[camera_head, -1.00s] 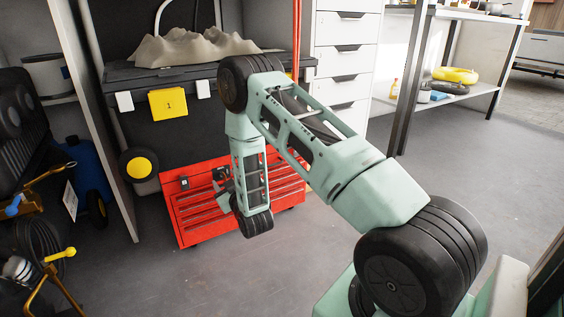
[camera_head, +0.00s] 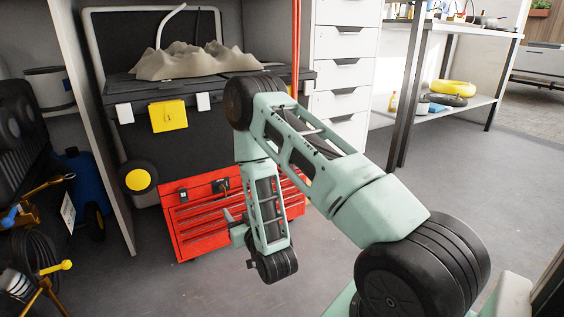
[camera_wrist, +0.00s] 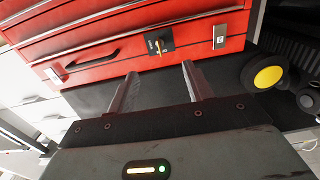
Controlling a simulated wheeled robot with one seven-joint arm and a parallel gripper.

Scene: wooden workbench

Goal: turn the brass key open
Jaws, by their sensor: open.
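The brass key (camera_wrist: 160,48) sits in a black lock plate (camera_wrist: 153,36) on the red tool chest (camera_wrist: 62,26) in the wrist view, where the chest appears upside down. The chest (camera_head: 190,236) and the lock plate (camera_head: 221,185) also show in the head view; the key is too small to make out there. My gripper (camera_wrist: 160,70) is open and empty, its two fingers apart on either side of the key's line and short of it. In the head view my gripper (camera_head: 232,222) is in front of the chest, partly hidden by my wrist.
A silver latch (camera_wrist: 220,37) and a black handle (camera_wrist: 92,57) are on the chest beside the lock. A black case with a yellow tag (camera_head: 168,116) stands behind the chest. A yellow-hubbed wheel (camera_head: 138,180) is at its left. The floor (camera_head: 330,270) to the right is clear.

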